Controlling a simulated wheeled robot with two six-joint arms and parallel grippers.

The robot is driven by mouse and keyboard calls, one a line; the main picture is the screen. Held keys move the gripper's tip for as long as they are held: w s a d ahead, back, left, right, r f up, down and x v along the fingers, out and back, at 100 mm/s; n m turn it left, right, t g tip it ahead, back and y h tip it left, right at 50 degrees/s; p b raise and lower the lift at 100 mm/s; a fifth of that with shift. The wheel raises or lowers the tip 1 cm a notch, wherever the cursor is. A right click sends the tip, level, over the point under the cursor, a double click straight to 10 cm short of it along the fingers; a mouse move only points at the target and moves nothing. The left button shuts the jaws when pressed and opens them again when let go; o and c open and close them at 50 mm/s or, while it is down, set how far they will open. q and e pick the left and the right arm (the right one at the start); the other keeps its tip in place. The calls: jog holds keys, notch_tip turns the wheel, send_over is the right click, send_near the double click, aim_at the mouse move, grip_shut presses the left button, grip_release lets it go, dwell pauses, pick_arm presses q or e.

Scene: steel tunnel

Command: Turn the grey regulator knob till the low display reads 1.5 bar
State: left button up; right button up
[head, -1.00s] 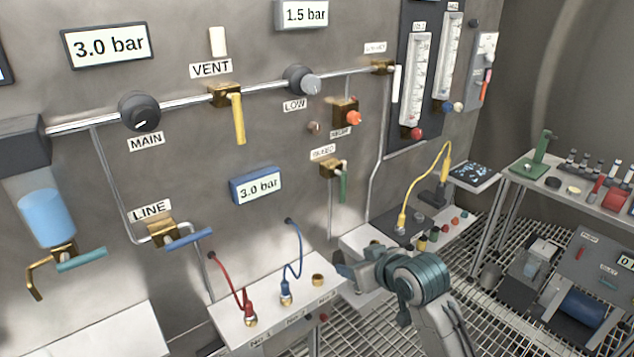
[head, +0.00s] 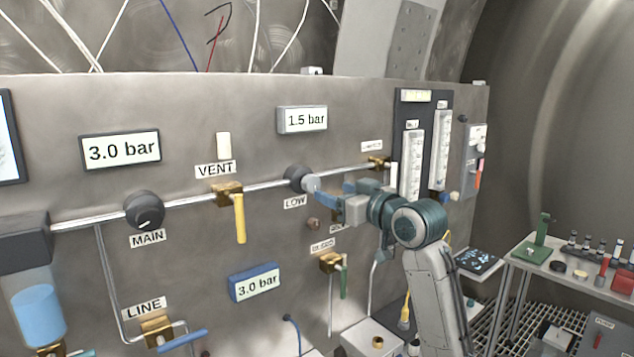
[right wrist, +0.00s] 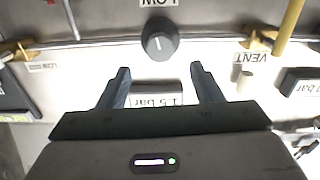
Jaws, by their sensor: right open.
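The grey regulator knob (head: 297,178) sits on the pipe above its LOW label (head: 294,202). In the right wrist view, which is upside down, the knob (right wrist: 160,42) lies just beyond the fingertips, roughly centred between them and apart from them. The low display (head: 303,119) above it reads 1.5 bar. It also shows between the fingers in the right wrist view (right wrist: 156,97). My right gripper (head: 331,191) is open and empty, close to the knob's front in the head view. My left gripper is out of view.
The yellow VENT lever (head: 240,218) hangs left of the knob, with the black MAIN knob (head: 144,210) further left. The main display (head: 120,150) and the blue-framed display (head: 254,282) read 3.0 bar. Flow tubes (head: 413,165) stand to the right. The BLEED valve (head: 331,263) is below.

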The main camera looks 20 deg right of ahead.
aim_at(314, 184)
jog(key=p+x, duration=0.2)
jog(key=x, duration=0.4)
jog(key=shift+w+a+r, duration=0.1)
jog(key=shift+w+a, duration=0.15)
jog(key=shift+w, duration=0.5)
jog(key=c, duration=1)
jog(key=shift+m+p, duration=0.5)
jog(key=shift+p, duration=0.05)
jog(key=o, duration=1)
